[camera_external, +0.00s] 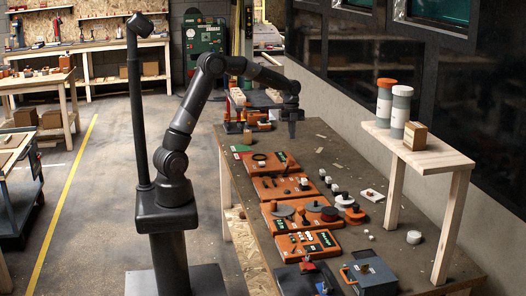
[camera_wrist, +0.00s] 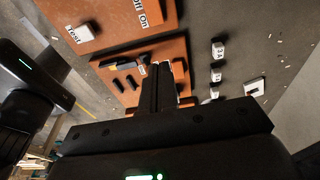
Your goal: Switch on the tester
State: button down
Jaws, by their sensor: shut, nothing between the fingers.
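An orange panel (camera_wrist: 105,14) at the top of the wrist view bears white labels, one reading "Off On" and one that seems to read "Test"; its switch is cut off by the frame edge. In the external view several orange panels lie in a row on the workbench; the farthest one (camera_external: 262,165) has a dark ring and small parts on it. I cannot tell for sure which is the tester. My gripper (camera_external: 292,134) points down, shut and empty, above the far part of the bench, apart from the panels. Its fingers (camera_wrist: 160,72) hide part of a second orange panel (camera_wrist: 118,75) with black bars.
White blocks (camera_wrist: 217,50) stand right of the panels. A wooden shelf (camera_external: 425,151) with bottles and a box rises over the bench's right side. Discs (camera_external: 328,213) and loose parts crowd the near bench (camera_external: 385,240). Some bare surface lies right of my gripper.

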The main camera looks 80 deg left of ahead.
jog(key=shift+d+r, duration=0.25)
jog(key=shift+r, duration=0.9)
jog(key=s+d+r+n+t+y, duration=0.2)
jog(key=s+d+r+n, duration=0.7)
jog(key=s, duration=0.5)
jog(key=s+d+n+t, duration=0.1)
jog(key=s+d+n, duration=0.2)
jog(key=s, duration=0.5)
jog(key=s+d+f+n+t, duration=0.1)
jog(key=s+d+n+t, duration=0.1)
jog(key=s+n, duration=0.4)
jog(key=s+d, duration=0.1)
jog(key=s, duration=0.2)
jog(key=shift+s+d+f+t, duration=0.15)
jog(key=shift+s+f+t, duration=0.1)
jog(key=shift+t, duration=0.05)
